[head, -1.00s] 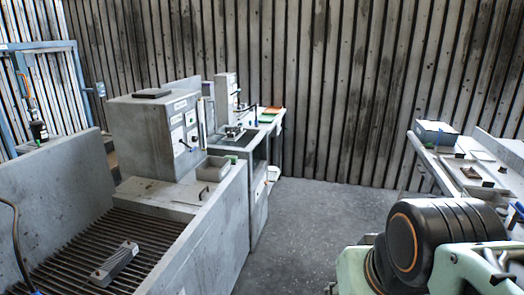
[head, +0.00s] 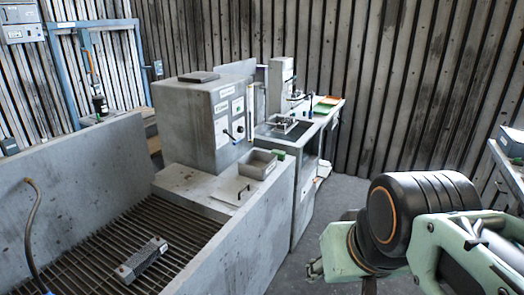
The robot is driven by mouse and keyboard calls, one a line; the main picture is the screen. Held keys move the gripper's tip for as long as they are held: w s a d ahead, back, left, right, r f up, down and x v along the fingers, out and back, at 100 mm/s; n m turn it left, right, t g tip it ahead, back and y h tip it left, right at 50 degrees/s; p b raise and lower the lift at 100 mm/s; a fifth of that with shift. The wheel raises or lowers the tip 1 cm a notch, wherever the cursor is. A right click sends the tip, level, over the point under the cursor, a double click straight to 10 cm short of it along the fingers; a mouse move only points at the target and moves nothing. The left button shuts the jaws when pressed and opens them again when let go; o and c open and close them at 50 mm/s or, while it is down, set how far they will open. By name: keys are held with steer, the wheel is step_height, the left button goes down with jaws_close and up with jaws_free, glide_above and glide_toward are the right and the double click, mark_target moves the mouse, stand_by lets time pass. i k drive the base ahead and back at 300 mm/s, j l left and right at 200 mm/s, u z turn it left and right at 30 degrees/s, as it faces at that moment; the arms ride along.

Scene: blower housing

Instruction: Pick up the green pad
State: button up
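A small green piece (head: 279,154) sits at the back right corner of a grey open tray (head: 258,164), on the ledge in front of the grey control box. A flat green item (head: 327,101) lies farther back on the counter, beside something orange. Both are small in the head view, and I cannot tell which is the green pad. My arm, pale green with a black joint, fills the lower right. My gripper's fingers cannot be made out, and neither green thing is touched by my arm.
A slatted grate (head: 100,258) with a grey metal block (head: 141,259) on it lies at the lower left, behind high grey walls. A grey control box (head: 205,122) stands mid-view. Another table (head: 507,165) is at the right edge. Some floor (head: 345,190) is free between.

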mark_target(281, 155)
steer(key=i+l, duration=0.2)
steer(key=i, duration=0.3)
steer(key=i+l+u, duration=0.1)
steer(key=i, duration=0.45)
steer(key=i+l, duration=0.3)
steer(key=i, duration=0.2)
steer(key=i+l+u, duration=0.1)
steer(key=i+l, duration=0.15)
steer(key=i, duration=0.25)
steer(key=i+l+u, duration=0.2)
steer(key=i+l, duration=0.2)
steer(key=l, duration=0.25)
steer(key=i+j+z, duration=0.15)
steer(key=i, duration=0.25)
